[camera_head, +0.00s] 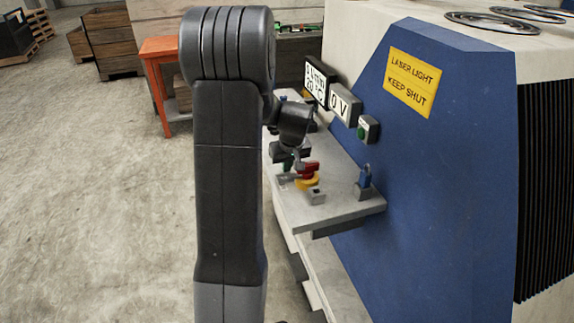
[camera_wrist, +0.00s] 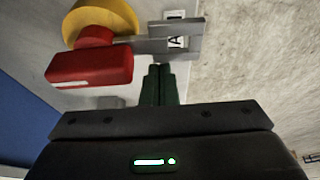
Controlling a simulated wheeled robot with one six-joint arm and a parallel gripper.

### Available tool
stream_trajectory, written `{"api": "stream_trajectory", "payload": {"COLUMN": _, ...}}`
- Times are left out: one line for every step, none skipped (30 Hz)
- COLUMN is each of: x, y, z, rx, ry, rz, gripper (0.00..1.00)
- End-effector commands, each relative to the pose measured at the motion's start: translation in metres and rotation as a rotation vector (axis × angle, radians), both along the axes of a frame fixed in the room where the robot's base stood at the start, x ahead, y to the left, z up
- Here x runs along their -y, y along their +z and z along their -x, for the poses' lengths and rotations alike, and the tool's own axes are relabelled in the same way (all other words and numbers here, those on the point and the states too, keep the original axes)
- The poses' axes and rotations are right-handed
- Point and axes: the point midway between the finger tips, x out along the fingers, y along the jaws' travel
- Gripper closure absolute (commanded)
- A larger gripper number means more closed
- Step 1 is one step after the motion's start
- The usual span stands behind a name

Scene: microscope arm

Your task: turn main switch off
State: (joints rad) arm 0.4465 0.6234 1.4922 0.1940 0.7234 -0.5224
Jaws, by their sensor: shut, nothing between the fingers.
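The main switch shows a red handle (camera_head: 309,167) on a yellow base (camera_head: 308,184), on the grey shelf (camera_head: 345,203) of the blue machine. In the wrist view the red handle (camera_wrist: 90,64) and yellow base (camera_wrist: 105,16) are at upper left. My gripper (camera_head: 287,166) is low over the shelf, just left of the switch in the head view. Its dark green fingers (camera_wrist: 160,72) are together and empty, beside the red handle with a small gap in the wrist view.
A grey bracket with a lettered label (camera_wrist: 178,41) lies just past the fingertips. A blue padlock-like part (camera_head: 364,178) stands on the shelf's right. Floor on the left is clear.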

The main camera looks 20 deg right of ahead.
Motion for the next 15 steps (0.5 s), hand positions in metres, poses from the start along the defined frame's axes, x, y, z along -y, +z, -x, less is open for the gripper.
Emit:
{"api": "stream_trajectory", "payload": {"x": 0.0000, "y": -0.0006, "z": 0.0004, "rx": 0.001, "ry": 0.006, "rz": 0.000, "gripper": 1.00}}
{"api": "stream_trajectory", "payload": {"x": -0.0002, "y": -0.0007, "z": 0.0008, "rx": 0.001, "ry": 0.013, "rz": -0.001, "gripper": 1.00}}
{"api": "stream_trajectory", "payload": {"x": -0.0006, "y": -0.0009, "z": 0.0014, "rx": 0.001, "ry": 0.023, "rz": 0.000, "gripper": 1.00}}
{"api": "stream_trajectory", "payload": {"x": -0.0008, "y": -0.0008, "z": 0.0017, "rx": 0.001, "ry": 0.031, "rz": -0.001, "gripper": 1.00}}
{"api": "stream_trajectory", "payload": {"x": -0.0009, "y": -0.0006, "z": 0.0020, "rx": 0.002, "ry": 0.038, "rz": 0.000, "gripper": 1.00}}
{"api": "stream_trajectory", "payload": {"x": -0.0011, "y": -0.0003, "z": 0.0023, "rx": 0.002, "ry": 0.045, "rz": 0.001, "gripper": 1.00}}
{"api": "stream_trajectory", "payload": {"x": -0.0012, "y": -0.0001, "z": 0.0024, "rx": 0.001, "ry": 0.047, "rz": 0.001, "gripper": 1.00}}
{"api": "stream_trajectory", "payload": {"x": -0.0013, "y": -0.0002, "z": 0.0026, "rx": 0.001, "ry": 0.052, "rz": 0.000, "gripper": 1.00}}
{"api": "stream_trajectory", "payload": {"x": -0.0014, "y": -0.0002, "z": 0.0029, "rx": 0.001, "ry": 0.057, "rz": 0.001, "gripper": 1.00}}
{"api": "stream_trajectory", "payload": {"x": -0.0016, "y": -0.0002, "z": 0.0031, "rx": 0.001, "ry": 0.062, "rz": 0.001, "gripper": 1.00}}
{"api": "stream_trajectory", "payload": {"x": -0.0017, "y": -0.0003, "z": 0.0034, "rx": 0.001, "ry": 0.066, "rz": 0.001, "gripper": 1.00}}
{"api": "stream_trajectory", "payload": {"x": -0.0019, "y": -0.0003, "z": 0.0038, "rx": 0.001, "ry": 0.072, "rz": 0.001, "gripper": 1.00}}
{"api": "stream_trajectory", "payload": {"x": -0.0020, "y": -0.0004, "z": 0.0041, "rx": 0.001, "ry": 0.076, "rz": 0.000, "gripper": 1.00}}
{"api": "stream_trajectory", "payload": {"x": -0.0022, "y": -0.0004, "z": 0.0044, "rx": 0.001, "ry": 0.082, "rz": 0.000, "gripper": 1.00}}
{"api": "stream_trajectory", "payload": {"x": -0.0024, "y": -0.0006, "z": 0.0049, "rx": 0.000, "ry": 0.089, "rz": 0.000, "gripper": 1.00}}
